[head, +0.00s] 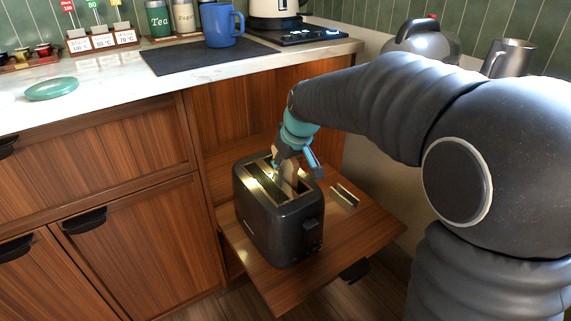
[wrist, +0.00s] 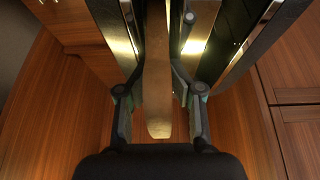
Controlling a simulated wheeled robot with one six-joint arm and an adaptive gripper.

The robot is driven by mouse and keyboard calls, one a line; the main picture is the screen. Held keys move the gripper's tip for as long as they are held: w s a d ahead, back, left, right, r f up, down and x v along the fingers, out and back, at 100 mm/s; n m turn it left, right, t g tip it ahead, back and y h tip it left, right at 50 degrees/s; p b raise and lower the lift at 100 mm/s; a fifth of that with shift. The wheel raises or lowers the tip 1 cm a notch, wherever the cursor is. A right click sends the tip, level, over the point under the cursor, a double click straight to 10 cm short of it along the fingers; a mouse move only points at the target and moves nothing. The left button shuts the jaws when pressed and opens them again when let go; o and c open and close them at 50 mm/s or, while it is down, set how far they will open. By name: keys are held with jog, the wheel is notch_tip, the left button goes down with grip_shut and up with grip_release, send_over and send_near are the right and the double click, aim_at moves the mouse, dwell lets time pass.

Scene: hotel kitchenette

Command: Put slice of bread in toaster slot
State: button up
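The dark toaster (head: 277,222) stands on a pulled-out wooden board, with two long metal-rimmed slots on top. The slice of bread (head: 288,174) stands upright, its lower part down in the toaster's right-hand slot. In the wrist view the slice (wrist: 158,95) shows edge-on between the toaster's metal slot walls. My gripper (head: 295,165) is just above the toaster, pointing down, with one finger on each side of the slice. The slice's lower end is hidden in the slot.
The wooden board (head: 365,225) has some free room right of the toaster, with a small metal-edged piece (head: 345,195) on it. The counter (head: 110,75) above holds a blue mug (head: 222,27), a dark mat (head: 190,58) and a green dish (head: 51,88). Cabinet walls stand close behind.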

jog(key=shift+s+a+f, duration=0.1)
jog(key=shift+s+f, duration=0.1)
jog(key=shift+f, duration=0.3)
jog(key=shift+r, duration=0.1)
jog(key=shift+r, duration=0.2)
jog(key=v, duration=1.1)
jog(key=shift+r, duration=0.35)
